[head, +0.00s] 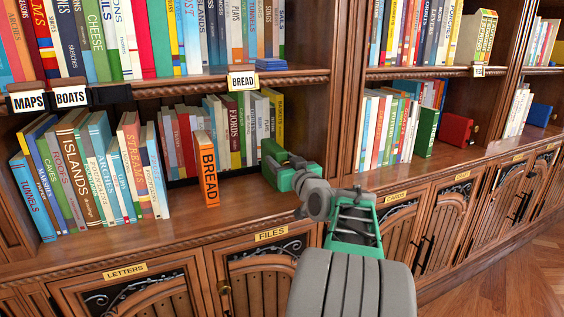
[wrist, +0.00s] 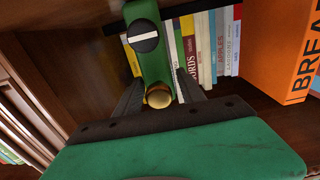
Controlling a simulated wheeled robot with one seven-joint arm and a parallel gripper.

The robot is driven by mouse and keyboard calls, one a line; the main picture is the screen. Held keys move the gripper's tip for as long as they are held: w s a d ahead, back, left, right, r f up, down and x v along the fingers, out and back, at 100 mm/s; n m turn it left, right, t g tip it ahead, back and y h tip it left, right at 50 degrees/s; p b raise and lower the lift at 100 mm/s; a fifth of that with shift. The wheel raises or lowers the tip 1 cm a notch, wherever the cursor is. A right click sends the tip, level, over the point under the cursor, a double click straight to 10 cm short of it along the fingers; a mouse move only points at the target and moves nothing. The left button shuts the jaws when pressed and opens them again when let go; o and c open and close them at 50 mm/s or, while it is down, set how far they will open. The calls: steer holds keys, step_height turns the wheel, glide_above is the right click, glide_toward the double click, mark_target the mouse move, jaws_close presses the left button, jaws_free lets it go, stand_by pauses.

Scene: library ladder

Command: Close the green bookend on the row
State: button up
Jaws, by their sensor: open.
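The green bookend (head: 273,151) stands at the right end of the book row on the lower middle shelf. In the wrist view the green bookend (wrist: 150,62) carries a black dial with a white stripe and a brass knob (wrist: 158,96). My gripper (wrist: 158,88) is open, with its dark fingers on either side of the knob; contact cannot be told. In the head view my gripper (head: 286,172) is at the bookend's front and partly hides it. The book row (head: 235,125) stands behind, left of the bookend.
An orange BREAD book (head: 208,172) stands forward at the shelf front, left of my gripper; it also shows in the wrist view (wrist: 280,55). A wooden upright (head: 300,110) closes the bay on the right. The shelf front (head: 235,205) is bare between the orange book and my gripper.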

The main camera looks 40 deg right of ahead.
jaws_close()
stand_by(0.3)
stand_by(1.1)
